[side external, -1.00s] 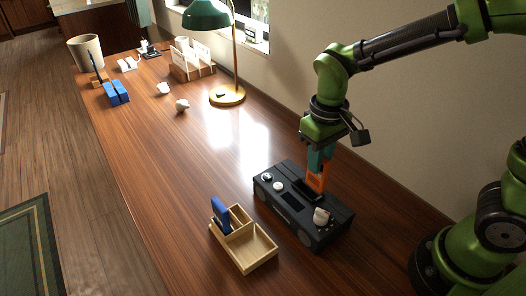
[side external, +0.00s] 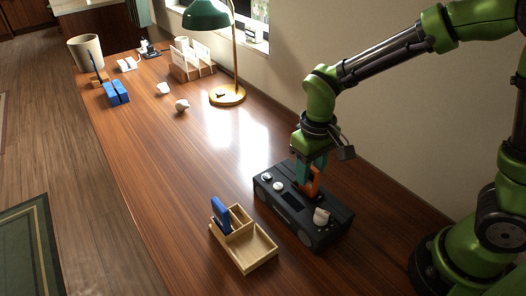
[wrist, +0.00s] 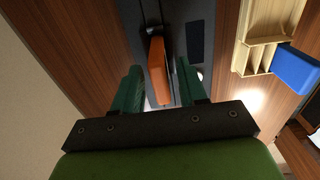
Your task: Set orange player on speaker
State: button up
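The orange player (side external: 313,184) is upright between the fingers of my gripper (side external: 312,166), over the top of the black speaker (side external: 333,236). The player's lower end is at the dark slot area in the middle of the speaker's top. I cannot tell whether it touches the bottom of the slot.
A wooden tray (side external: 263,256) with a blue block (side external: 221,214) stands left of the speaker. The middle of the table is clear.

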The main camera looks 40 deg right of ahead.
jog(key=shift+r, duration=0.15)
notch_tip(320, 180, up, 12)
jog(key=s+d+m+t, duration=0.1)
jog(key=s+d+t, duration=0.1)
jog(key=s, duration=0.1)
jog(key=s+d+r+m+t+y, duration=0.1)
jog(key=s+d+t, duration=0.1)
jog(key=s+d, duration=0.1)
jog(key=s+d+r+m+t+y, duration=0.1)
jog(key=s+d+m+t, duration=0.1)
jog(key=s+t, duration=0.1)
jog(key=shift+s+d+r, duration=0.1)
jog(key=shift+s+d, duration=0.05)
jog(key=shift+s, duration=0.05)
jog(key=shift+c, duration=0.2)
dwell(1.3)
